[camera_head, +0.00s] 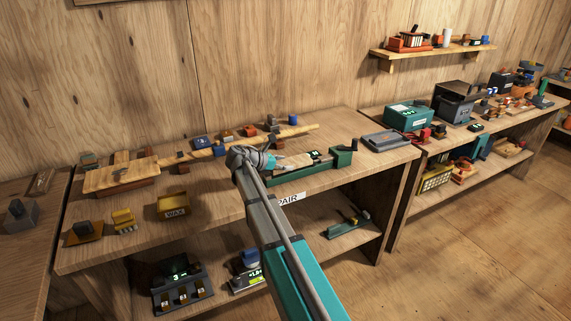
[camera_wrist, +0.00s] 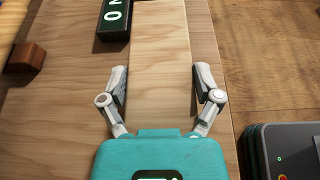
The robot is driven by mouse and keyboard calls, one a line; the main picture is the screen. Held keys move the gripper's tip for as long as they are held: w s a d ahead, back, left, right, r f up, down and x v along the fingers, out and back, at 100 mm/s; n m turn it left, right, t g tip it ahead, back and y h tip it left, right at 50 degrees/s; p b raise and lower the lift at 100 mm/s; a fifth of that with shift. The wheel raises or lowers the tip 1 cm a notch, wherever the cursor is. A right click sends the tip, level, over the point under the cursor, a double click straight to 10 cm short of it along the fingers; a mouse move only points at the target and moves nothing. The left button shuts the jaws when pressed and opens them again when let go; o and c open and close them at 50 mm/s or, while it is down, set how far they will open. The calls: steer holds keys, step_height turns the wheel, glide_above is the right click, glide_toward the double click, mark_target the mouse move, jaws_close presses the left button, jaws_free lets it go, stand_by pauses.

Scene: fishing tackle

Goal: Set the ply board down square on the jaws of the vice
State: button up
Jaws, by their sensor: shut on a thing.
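The ply board (camera_head: 294,161) is a pale, flat, narrow piece at the end of my arm. In the wrist view the board (camera_wrist: 160,60) runs straight up the picture from between my fingers. My gripper (camera_wrist: 160,88) has one grey finger along each long edge and is shut on the board's near end. The vice (camera_head: 300,174) is a long green body with a raised green block (camera_head: 342,155) at its right end. The board shows just above and behind it in the head view. I cannot tell whether they touch. The vice is not clearly seen in the wrist view.
A grey tray (camera_head: 385,139) sits to the right. The bench's front edge is near.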

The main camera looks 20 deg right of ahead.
steer(key=shift+f+b, duration=0.35)
steer(key=shift+f, duration=0.05)
steer(key=o, duration=1)
steer(key=shift+c, duration=0.2)
steer(key=shift+r, duration=0.15)
